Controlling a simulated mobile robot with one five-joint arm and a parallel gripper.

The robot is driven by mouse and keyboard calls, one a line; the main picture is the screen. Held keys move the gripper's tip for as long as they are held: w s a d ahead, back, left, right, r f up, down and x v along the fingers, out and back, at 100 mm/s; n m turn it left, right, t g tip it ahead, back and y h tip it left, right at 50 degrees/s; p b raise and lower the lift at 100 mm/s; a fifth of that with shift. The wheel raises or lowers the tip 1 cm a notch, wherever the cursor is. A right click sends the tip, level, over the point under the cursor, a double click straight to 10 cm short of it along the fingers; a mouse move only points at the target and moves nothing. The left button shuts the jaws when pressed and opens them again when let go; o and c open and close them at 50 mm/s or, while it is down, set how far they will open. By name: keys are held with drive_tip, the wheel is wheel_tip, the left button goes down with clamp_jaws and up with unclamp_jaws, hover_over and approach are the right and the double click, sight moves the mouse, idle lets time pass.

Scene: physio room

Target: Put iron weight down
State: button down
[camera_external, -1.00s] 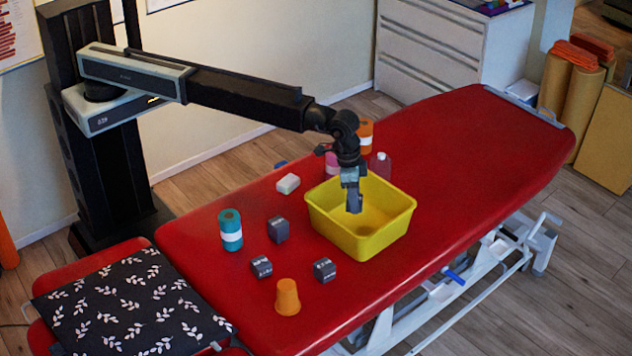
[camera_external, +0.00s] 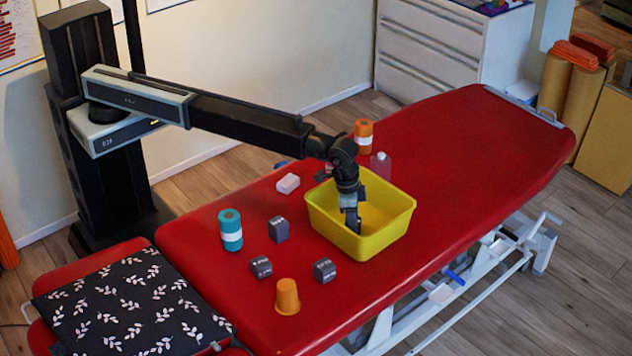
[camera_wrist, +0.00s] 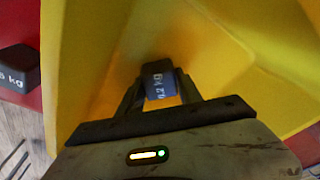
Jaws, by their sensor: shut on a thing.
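My gripper (camera_external: 352,222) is shut on a dark grey iron weight and is lowered inside the yellow tub. In the wrist view the iron weight (camera_wrist: 158,82), with "0.2 kg" printed on it, sits between the two fingers of my gripper (camera_wrist: 157,92). The yellow tub (camera_external: 368,243) stands on the red treatment table (camera_external: 470,150). The tub's yellow wall (camera_wrist: 85,50) surrounds the weight in the wrist view. Whether the weight touches the tub floor cannot be told.
Several grey weights stand on the table, among them one at the front (camera_external: 325,270). The table's far right is clear.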

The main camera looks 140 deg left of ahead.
drive_tip(key=c, duration=0.8)
unclamp_jaws()
drive_tip(key=r+p, duration=0.4)
drive_tip(key=s+r+p, duration=0.1)
drive_tip(key=r+p, duration=0.3)
drive_tip(key=d+r+p, duration=0.1)
drive_tip(key=r+p, duration=0.3)
drive_tip(key=shift+s+d+r, duration=0.1)
drive_tip(key=shift+s+r, duration=0.05)
